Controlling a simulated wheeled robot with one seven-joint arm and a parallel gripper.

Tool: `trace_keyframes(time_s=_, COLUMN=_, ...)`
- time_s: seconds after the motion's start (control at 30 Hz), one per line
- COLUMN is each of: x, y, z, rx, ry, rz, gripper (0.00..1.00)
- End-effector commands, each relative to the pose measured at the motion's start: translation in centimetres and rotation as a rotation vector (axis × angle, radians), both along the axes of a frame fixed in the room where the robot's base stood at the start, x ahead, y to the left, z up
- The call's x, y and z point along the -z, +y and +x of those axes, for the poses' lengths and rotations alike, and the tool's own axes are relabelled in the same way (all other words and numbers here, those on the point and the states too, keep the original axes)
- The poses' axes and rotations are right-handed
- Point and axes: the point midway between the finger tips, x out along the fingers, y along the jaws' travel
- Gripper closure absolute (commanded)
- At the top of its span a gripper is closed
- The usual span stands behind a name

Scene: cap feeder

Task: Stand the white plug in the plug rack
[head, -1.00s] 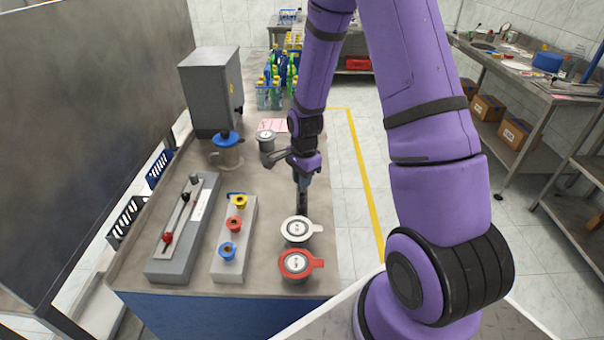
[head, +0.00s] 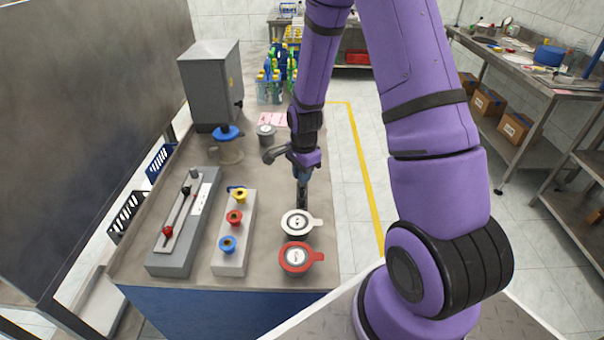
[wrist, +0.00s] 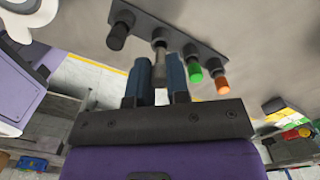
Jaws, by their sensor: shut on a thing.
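My gripper (head: 303,180) is low over the right part of the bench, above a dark narrow strip (head: 302,199). In the wrist view its two blue fingers (wrist: 157,80) are shut on a pale grey plug (wrist: 161,66), which seems to be the white plug in shadow. The plug is lined up with the dark plug rack (wrist: 172,32), in the row between a black plug (wrist: 118,36) and a green plug (wrist: 196,74). An orange plug (wrist: 222,84) is beyond the green one. I cannot tell whether the held plug is fully seated.
A white-rimmed lid (head: 311,216) and a red-rimmed lid (head: 284,259) sit in front of the gripper. A pale block (head: 233,258) with yellow, red and blue caps and a grey slider fixture (head: 170,266) are to the left. A grey machine (head: 208,85) stands behind.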

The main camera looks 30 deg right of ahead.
Motion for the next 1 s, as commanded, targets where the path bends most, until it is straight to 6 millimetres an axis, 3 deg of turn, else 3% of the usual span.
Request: trace_keyframes(time_s=1.0, x=1.3, y=0.0, z=0.0, rx=0.0, ry=0.0, rz=0.0, gripper=1.0)
